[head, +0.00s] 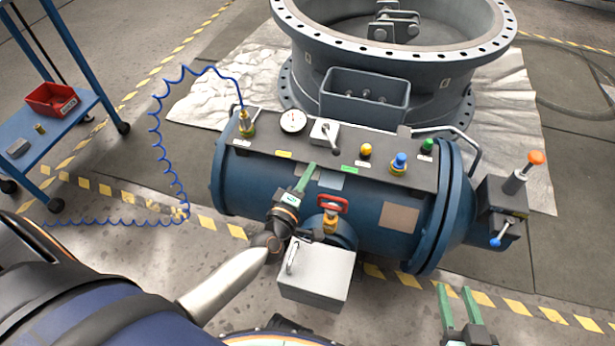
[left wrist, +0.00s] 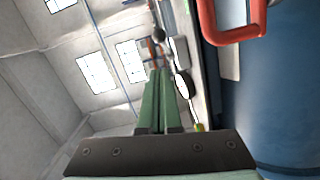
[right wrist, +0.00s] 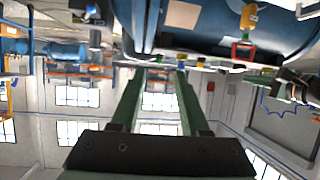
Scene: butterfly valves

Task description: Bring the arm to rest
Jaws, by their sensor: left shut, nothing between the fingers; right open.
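My left arm reaches in from the left, and its gripper (head: 309,167) is in front of the blue tank (head: 352,212), just left of the red handle (head: 343,202). In the left wrist view the green fingers (left wrist: 157,72) are pressed together and empty, and the red handle (left wrist: 236,32) shows at the upper right. My right gripper (head: 457,291) is at the bottom right, below the tank. In the right wrist view its fingers (right wrist: 158,76) stand apart with nothing between them. Most of the right arm is hidden.
A gauge (head: 293,121), knobs and levers stand on the tank's top plate (head: 270,140). A grey box (head: 317,276) is at the tank's front. A large flanged ring (head: 390,65) stands behind. A blue cart (head: 62,125) with a red bin (head: 51,98) is left. A blue coiled hose (head: 157,130) hangs nearby.

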